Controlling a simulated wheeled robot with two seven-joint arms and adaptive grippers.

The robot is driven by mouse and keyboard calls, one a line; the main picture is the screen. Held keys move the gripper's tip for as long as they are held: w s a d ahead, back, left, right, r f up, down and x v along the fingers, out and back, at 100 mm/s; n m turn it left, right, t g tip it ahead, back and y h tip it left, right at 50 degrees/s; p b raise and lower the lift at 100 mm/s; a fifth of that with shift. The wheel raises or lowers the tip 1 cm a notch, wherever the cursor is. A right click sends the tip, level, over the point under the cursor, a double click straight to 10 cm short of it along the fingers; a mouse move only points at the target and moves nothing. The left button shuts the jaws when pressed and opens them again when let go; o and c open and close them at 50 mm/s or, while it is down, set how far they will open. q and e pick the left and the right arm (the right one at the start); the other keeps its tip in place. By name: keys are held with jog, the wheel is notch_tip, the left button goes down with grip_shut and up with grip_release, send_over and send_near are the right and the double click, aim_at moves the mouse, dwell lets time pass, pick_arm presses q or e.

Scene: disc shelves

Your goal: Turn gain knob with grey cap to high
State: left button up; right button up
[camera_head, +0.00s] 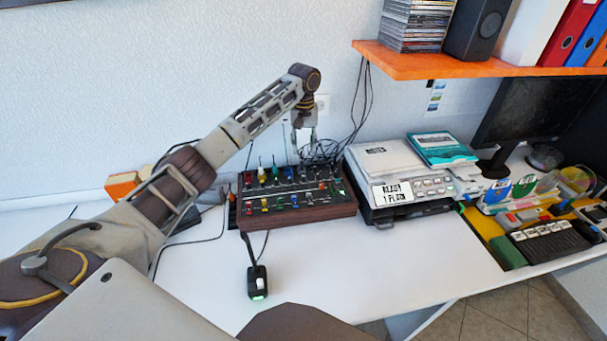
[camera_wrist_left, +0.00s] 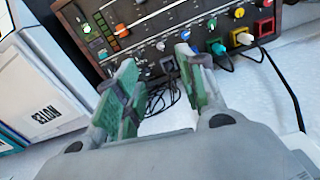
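The mixer with coloured knobs (camera_head: 297,213) sits on the white desk, wood-framed with a black panel. Its panel (camera_wrist_left: 150,30) shows at the top of the left wrist view, with green, orange, blue, red, yellow and pale caps. My left gripper (camera_head: 304,146) hangs over the back of the mixer, pointing down. In the left wrist view its green-padded fingers (camera_wrist_left: 158,74) are apart with nothing between them. My right gripper is not seen.
A printer-like device (camera_head: 388,172) with a label and a teal book stands right of the mixer. An orange shelf (camera_head: 420,66) overhangs at upper right. Cables (camera_head: 365,100) hang behind the mixer. A small black switch box (camera_head: 256,282) lies in front; desk around it is clear.

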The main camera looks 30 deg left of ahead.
aim_at(304, 176)
pick_arm(q)
jog(key=shift+f, duration=0.15)
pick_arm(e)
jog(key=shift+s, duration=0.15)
pick_arm(q)
notch_tip(304, 176, down, 12)
jog(key=shift+f+b, duration=0.1)
jog(key=shift+b, duration=0.25)
jog(key=shift+f, duration=0.65)
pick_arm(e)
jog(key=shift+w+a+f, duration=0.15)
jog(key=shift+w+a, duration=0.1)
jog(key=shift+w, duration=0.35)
pick_arm(q)
jog(key=shift+c, duration=0.4)
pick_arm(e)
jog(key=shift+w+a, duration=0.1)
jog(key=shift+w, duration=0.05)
pick_arm(q)
jog(key=c, duration=0.7)
grip_shut()
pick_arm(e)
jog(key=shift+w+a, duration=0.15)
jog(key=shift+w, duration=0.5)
